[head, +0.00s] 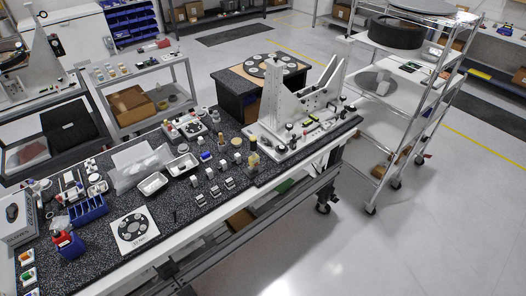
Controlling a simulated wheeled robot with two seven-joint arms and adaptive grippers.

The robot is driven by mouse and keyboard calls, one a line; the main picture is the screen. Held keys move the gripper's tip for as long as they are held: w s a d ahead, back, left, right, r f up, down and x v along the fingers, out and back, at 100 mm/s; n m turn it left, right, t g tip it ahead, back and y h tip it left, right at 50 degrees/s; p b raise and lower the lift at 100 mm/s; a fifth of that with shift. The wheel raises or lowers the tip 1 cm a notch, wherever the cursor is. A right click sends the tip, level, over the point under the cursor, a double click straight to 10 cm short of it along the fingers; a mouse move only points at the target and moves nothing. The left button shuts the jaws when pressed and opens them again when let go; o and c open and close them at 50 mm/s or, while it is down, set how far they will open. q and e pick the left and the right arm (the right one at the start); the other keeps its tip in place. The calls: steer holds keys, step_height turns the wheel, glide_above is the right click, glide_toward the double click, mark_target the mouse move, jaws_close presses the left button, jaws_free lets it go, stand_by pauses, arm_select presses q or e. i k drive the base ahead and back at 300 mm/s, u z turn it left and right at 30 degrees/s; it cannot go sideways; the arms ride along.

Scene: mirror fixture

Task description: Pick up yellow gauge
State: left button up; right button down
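No item is clearly readable as the yellow gauge at this size. A small upright yellowish piece (253,161) stands on the dark speckled bench (100,258), just left of the white fixture's front corner. A small yellow-green part (311,122) lies on the base of the white fixture (285,115), among dark knobs. Neither of my grippers is in view, and nothing is seen held.
Metal trays (152,184), several small grey blocks (214,191), a blue bin (88,211) and a white plate with a dark ring (133,230) crowd the bench. A wire-shelf cart (400,110) stands beyond its right end. The floor at right (440,220) is clear.

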mark_target(255, 159)
steer(key=k, duration=0.55)
steer(key=u, duration=0.5)
steer(key=i, duration=1.15)
steer(key=z, duration=0.75)
